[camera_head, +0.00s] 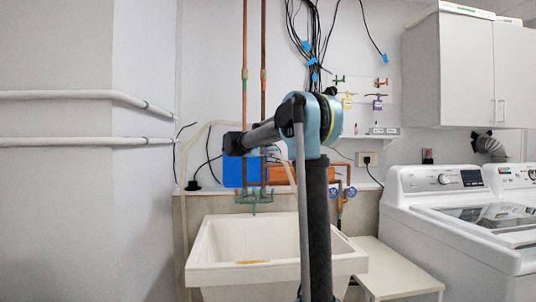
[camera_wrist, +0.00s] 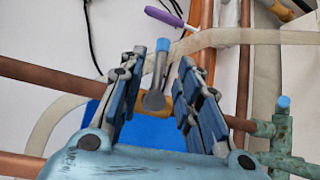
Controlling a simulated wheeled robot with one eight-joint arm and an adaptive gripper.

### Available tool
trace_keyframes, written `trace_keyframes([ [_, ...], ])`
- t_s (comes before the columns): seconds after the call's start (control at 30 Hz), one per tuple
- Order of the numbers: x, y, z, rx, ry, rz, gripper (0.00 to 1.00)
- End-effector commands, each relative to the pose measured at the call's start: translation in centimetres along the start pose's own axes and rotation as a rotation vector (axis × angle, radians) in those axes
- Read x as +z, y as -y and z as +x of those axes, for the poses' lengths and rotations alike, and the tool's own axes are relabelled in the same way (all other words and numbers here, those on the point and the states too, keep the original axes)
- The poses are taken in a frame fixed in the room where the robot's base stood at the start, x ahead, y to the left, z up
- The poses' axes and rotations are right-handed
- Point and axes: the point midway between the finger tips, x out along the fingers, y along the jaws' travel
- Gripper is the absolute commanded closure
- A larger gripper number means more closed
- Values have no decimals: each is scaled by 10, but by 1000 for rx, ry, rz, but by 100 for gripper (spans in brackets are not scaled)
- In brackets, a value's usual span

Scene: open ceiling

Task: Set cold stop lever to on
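In the wrist view, a small grey lever (camera_wrist: 158,74) with a bluish tip and a round grey end stands between the two fingers of my gripper (camera_wrist: 163,56). The fingers are spread, with a gap visible on either side of the lever. Contact in depth cannot be told. Behind it are a brass-coloured part and a blue panel (camera_wrist: 152,132). No label shows which lever is the cold stop. In the head view, my arm covers much of the pipework, and the lever cannot be made out.
Copper pipes (camera_wrist: 50,78) run close around my gripper. A purple-handled part (camera_wrist: 164,16) lies above, and a greenish valve (camera_wrist: 280,130) with a blue cap lies at right. The head view shows a white sink (camera_head: 225,275) below, blue round handles (camera_head: 335,192) and a washer (camera_head: 425,215) at right.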

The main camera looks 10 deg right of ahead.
Motion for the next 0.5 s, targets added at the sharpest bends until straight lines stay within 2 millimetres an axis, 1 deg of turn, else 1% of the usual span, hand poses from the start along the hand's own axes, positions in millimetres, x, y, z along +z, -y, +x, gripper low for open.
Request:
trace_keyframes([
  [0.03, 1, 0, 5, 0, 2, 0, 69],
  [0.17, 1, 0, 11, 0, 1, 0, 69],
  [0.47, 0, 0, 12, 0, 0, 0, 69],
  [0.5, 0, 0, 12, 0, 0, 0, 78],
])
